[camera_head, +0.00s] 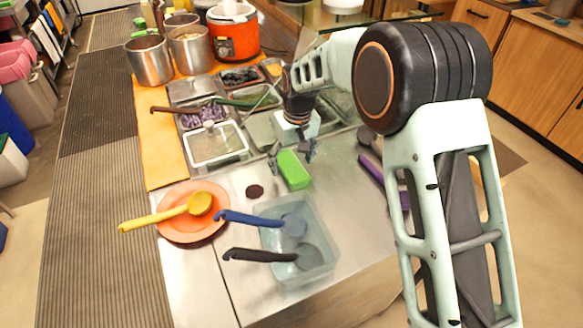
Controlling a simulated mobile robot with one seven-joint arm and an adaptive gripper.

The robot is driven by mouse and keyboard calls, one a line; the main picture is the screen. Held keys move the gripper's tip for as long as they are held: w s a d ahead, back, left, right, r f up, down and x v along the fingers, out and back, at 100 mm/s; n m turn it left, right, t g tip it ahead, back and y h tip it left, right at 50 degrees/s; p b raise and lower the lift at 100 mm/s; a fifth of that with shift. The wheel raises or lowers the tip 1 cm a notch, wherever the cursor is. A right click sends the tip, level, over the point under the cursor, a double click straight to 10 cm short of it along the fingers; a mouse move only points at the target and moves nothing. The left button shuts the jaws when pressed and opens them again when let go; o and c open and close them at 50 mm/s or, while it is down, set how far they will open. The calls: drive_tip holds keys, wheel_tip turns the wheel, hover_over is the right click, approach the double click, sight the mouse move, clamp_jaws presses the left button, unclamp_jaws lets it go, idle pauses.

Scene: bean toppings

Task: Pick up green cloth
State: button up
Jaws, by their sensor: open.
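The green cloth (294,171) appears as a bright green, block-like folded piece on the steel counter, behind the clear tub. My gripper (293,154) is over its far end, pointing down, with its fingers spread to either side. The cloth's near part shows clearly. I cannot tell whether the fingers touch it or how high they are above the counter. Nothing is held between them.
A clear tub (322,262) with blue and black ladles stands in front. An orange plate (168,229) with a yellow ladle is at left. Topping trays (245,160) lie behind, and a purple-handled utensil (371,170) to the right. Pots (150,62) and an orange cooker (236,41) stand farther back.

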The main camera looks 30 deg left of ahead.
drive_tip(key=shift+f, duration=0.5)
drive_tip(key=c, duration=1.2)
drive_tip(key=shift+r, duration=0.1)
drive_tip(key=shift+c, duration=0.2)
drive_tip(key=shift+r, duration=0.5)
wheel_tip(320, 180, up, 2)
drive_tip(key=shift+s+a+r, duration=0.1)
drive_tip(key=shift+a+r, duration=0.05)
drive_tip(key=shift+r, duration=0.1)
drive_tip(key=s+a+r, duration=0.3)
drive_tip(key=s+r, duration=0.1)
drive_tip(key=s, duration=0.2)
drive_tip(key=s+a+r+b, duration=0.1)
drive_tip(key=s+a+r, duration=0.2)
drive_tip(key=s+r, duration=0.2)
drive_tip(key=shift+s+a+r, duration=0.2)
drive_tip(key=shift+s+a, duration=0.15)
drive_tip(key=shift+s, duration=0.1)
